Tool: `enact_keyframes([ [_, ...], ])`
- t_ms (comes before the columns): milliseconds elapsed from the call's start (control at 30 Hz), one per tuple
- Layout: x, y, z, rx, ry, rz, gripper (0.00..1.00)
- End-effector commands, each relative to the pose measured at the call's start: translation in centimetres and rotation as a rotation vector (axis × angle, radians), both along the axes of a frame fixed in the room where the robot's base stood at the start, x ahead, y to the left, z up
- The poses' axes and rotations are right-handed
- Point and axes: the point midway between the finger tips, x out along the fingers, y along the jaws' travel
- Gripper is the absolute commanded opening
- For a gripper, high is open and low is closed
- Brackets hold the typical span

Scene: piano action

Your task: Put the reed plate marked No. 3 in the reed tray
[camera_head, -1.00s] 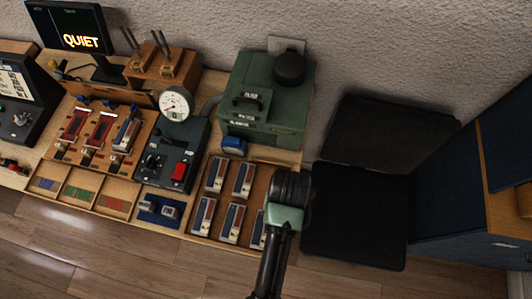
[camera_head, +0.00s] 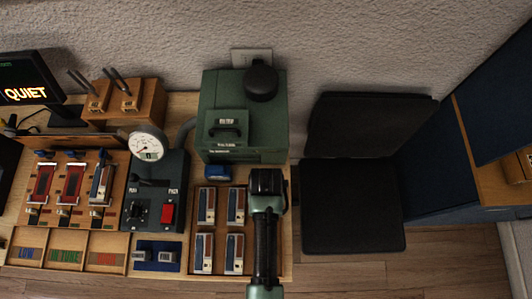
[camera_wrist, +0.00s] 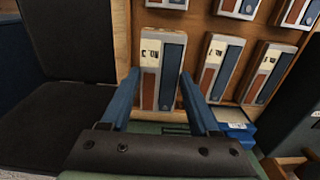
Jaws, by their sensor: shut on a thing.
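In the wrist view the two blue fingers of my gripper (camera_wrist: 160,76) are shut on a reed plate (camera_wrist: 161,92), one finger along each side. The plate is pale metal with a red-brown strip, a blue strip and a label whose mark I cannot read surely. It is at a corner of a wooden tray (camera_wrist: 122,30), in line with its neighbours. I cannot tell whether it is lifted. In the head view my gripper (camera_head: 267,185) hides this plate over the right side of the tray (camera_head: 221,228). Several similar plates (camera_head: 207,206) lie there in rows.
A green machine (camera_head: 240,130) stands behind the tray, with a small blue block (camera_head: 216,173) between. Left are a gauge console (camera_head: 155,205), a rack with several plates (camera_head: 75,190) and bins marked LOW and IN TUNE (camera_head: 66,254). A black chair (camera_head: 352,205) stands right.

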Motion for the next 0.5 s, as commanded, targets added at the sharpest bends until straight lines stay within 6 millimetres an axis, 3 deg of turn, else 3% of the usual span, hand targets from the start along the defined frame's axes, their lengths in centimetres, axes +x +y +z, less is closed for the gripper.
enact_keyframes([
  [200,0.0,0.0,-2.6,0.0,0.001,0.0,0.0],
  [500,0.0,0.0,-2.9,0.0,-0.001,0.0,0.0],
])
